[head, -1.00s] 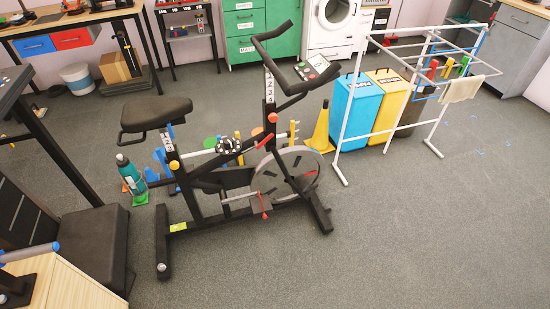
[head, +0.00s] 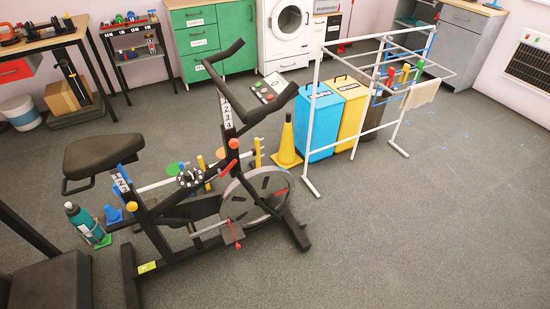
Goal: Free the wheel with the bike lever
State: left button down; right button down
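The exercise bike (head: 165,212) stands on the grey floor at the left of the head view, with its black seat, handlebar and console. Its grey flywheel (head: 238,203) sits low at the front of the frame. A thin red lever (head: 235,232) hangs at a dark block (head: 229,233) by the lower edge of the wheel. A second red handle (head: 226,169) juts from the frame above the wheel. I cannot tell from this view which one is the bike lever, or whether anything presses on the wheel. Neither of my grippers is in view.
A yellow cone (head: 287,146), a blue bin (head: 322,121), a yellow bin (head: 351,112) and a white drying rack (head: 315,128) stand behind and right of the bike. A teal bottle (head: 84,221) stands left of it. The floor at front right is clear.

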aim_at(221, 174)
jog(key=z, duration=0.3)
jog(key=i, duration=1.35)
jog(key=u, duration=0.75)
